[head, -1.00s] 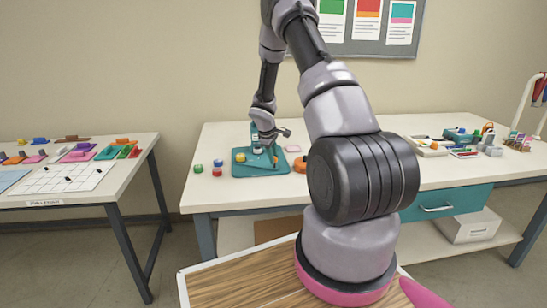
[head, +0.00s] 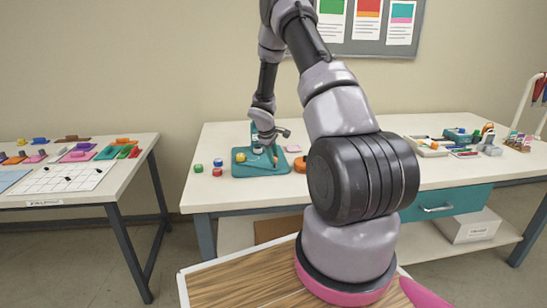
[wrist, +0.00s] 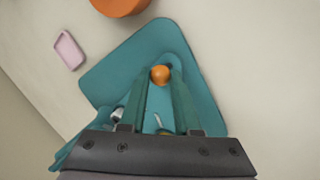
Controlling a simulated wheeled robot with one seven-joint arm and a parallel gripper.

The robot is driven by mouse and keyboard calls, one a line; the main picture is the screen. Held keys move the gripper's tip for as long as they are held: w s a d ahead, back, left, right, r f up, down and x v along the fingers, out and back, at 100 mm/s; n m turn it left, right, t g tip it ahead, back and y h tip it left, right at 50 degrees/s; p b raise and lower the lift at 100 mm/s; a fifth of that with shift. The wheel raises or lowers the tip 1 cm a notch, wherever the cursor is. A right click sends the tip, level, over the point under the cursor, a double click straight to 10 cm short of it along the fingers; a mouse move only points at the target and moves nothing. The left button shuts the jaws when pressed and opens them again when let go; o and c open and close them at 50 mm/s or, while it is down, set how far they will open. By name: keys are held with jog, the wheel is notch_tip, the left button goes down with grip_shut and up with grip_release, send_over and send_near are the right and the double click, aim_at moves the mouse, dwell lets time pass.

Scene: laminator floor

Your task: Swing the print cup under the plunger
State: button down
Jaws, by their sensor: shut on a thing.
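A teal press (head: 247,170) stands on the middle table, with a flat base and an upright post (head: 254,132) at its back. A yellow ball (head: 240,157) is at its left. In the wrist view the teal base (wrist: 105,80) lies under my gripper (wrist: 160,80). Its two fingers are closed on a small orange knob (wrist: 160,74) near the base's rounded end. In the head view my gripper (head: 273,152) is low over the right part of the press. A metallic part (wrist: 117,113) shows beside the left finger. I cannot clearly make out the print cup or plunger.
An orange round thing (head: 299,165) and a pink pad (head: 293,148) lie right of the press. Green and red small pots (head: 217,170) stand left of it. Trays and tools (head: 460,138) sit farther right.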

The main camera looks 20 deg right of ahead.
jog(key=shift+s+a+m+g+h, duration=0.15)
jog(key=shift+a+m+g, duration=0.15)
jog(key=shift+a+m, duration=0.65)
jog(key=shift+a+m+g+h, duration=0.15)
jog(key=shift+a+m+g, duration=0.15)
jog(key=shift+a+m, duration=0.6)
jog(key=shift+w+a+m+g, duration=0.2)
jog(key=shift+a+m+g, duration=0.2)
jog(key=shift+a+m, duration=0.55)
jog(key=shift+w+a+m+g, duration=0.15)
jog(key=shift+a+m+g, duration=0.3)
jog(key=shift+m, duration=0.95)
jog(key=shift+w+a+m+g, duration=0.45)
jog(key=shift+a+m, duration=0.25)
jog(key=shift+m, duration=0.35)
jog(key=shift+w+a+m+g, duration=0.3)
jog(key=shift+w+a+m, duration=0.35)
jog(key=shift+m, duration=0.4)
jog(key=shift+w+a+m+g+y, duration=0.25)
jog(key=shift+w+a+m, duration=0.2)
jog(key=shift+m, duration=0.35)
jog(key=shift+w+a+m+g+y, duration=0.15)
jog(key=shift+w+a+m+y, duration=0.2)
jog(key=shift+m, duration=0.45)
jog(key=shift+w, duration=0.1)
jog(key=c, duration=0.6)
grip_release()
